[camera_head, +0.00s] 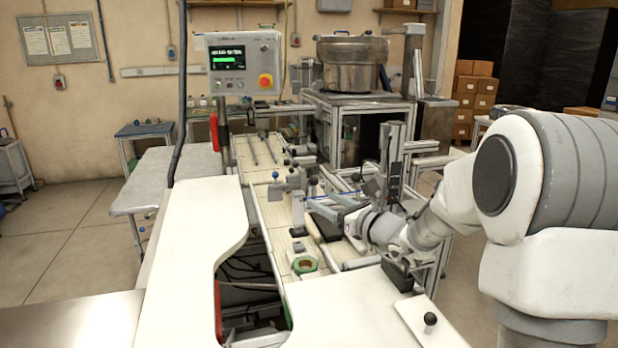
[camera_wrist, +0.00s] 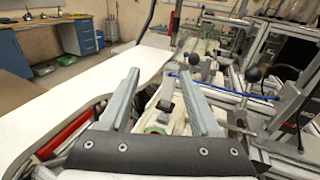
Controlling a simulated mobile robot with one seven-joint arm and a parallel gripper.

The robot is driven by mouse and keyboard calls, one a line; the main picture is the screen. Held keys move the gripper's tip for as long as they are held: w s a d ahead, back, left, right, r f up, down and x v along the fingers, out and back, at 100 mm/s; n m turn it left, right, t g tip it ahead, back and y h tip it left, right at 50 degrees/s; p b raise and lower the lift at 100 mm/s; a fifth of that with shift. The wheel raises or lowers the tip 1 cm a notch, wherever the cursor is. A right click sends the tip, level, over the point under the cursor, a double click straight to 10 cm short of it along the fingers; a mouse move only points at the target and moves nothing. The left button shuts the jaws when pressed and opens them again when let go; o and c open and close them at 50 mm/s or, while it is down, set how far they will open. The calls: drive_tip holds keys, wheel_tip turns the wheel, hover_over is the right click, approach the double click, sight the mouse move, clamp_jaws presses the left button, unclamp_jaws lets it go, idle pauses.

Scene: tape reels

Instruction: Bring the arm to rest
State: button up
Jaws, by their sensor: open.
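My gripper (camera_wrist: 160,100) is open in the wrist view, its two grey fingers apart with nothing held between them. In the head view my arm reaches in from the right, and my gripper (camera_head: 314,203) is over the machine's conveyor section, pointing left. A green-rimmed reel (camera_head: 305,264) with a brownish centre sits on the pale track in front of the gripper. A little green also shows in the wrist view just above the gripper's dark bracket, partly hidden by it.
A white worktop (camera_head: 190,240) with a cut-out lies on the left. A control panel (camera_head: 241,63) stands on a post at the back. A metal bowl feeder (camera_head: 351,62) stands behind. Posts and a black ball knob (camera_wrist: 254,73) crowd the right side of the gripper.

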drive_tip(key=s+a+r+n+g, duration=0.1)
drive_tip(key=s+a+n+g, duration=0.3)
drive_tip(key=s+n, duration=0.5)
drive_tip(key=s+a+r+n+g, duration=0.1)
drive_tip(key=s+a+n+g, duration=0.5)
drive_tip(key=s, duration=0.5)
drive_tip(key=s+d+f+n+t+h+p, duration=0.1)
drive_tip(key=s+d+f+n+h, duration=0.1)
drive_tip(key=s+d+n+h, duration=0.7)
drive_tip(key=s+d+n, duration=0.5)
drive_tip(key=s+d, duration=0.2)
drive_tip(key=s, duration=0.1)
drive_tip(key=shift+s+f+h, duration=0.15)
drive_tip(key=shift+f+h, duration=0.05)
drive_tip(key=shift+h, duration=0.2)
drive_tip(key=shift+o, duration=0.3)
